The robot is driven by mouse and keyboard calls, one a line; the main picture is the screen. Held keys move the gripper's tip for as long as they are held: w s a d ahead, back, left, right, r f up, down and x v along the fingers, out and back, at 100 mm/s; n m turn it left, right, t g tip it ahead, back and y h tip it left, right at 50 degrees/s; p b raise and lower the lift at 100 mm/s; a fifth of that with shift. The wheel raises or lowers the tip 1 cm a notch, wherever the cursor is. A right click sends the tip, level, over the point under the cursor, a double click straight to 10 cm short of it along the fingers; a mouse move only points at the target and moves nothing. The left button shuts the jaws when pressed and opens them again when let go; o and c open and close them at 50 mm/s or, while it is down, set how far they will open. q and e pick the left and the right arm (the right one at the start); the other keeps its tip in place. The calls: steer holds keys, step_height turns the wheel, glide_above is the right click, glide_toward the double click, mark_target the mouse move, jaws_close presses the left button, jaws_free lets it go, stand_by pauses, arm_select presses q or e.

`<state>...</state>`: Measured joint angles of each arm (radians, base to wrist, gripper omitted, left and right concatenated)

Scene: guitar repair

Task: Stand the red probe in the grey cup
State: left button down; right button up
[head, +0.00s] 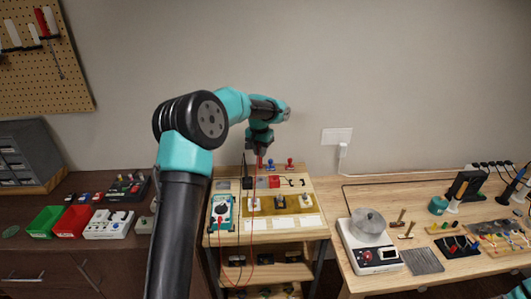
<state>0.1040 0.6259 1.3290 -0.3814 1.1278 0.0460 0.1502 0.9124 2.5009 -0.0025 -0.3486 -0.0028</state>
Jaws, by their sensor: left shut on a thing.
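My left gripper (259,152) is above the back of the small wooden bench (283,235). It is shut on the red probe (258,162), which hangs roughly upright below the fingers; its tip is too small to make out. A thin red lead runs down across the bench. A small grey shape (262,183) stands just below the probe, beside a red block (274,182); I cannot tell whether it is the grey cup. A teal meter (221,211) lies at the bench's left front. My right gripper is not in view.
Red (290,163) and blue (270,166) pieces stand at the bench's back edge. A yellowish strip (280,204) with white-topped parts crosses its middle. A scale with a metal pan (368,228) stands on the right table. Red and green bins are on the left.

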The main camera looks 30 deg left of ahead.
mark_target(260, 166)
arm_select(q)
steer(key=shift+f, duration=1.95)
steer(key=shift+f, duration=1.65)
steer(key=c, duration=1.1)
jaws_free()
steer(key=shift+o, duration=0.5)
steer(key=o, duration=0.3)
steer(key=shift+r, duration=0.15)
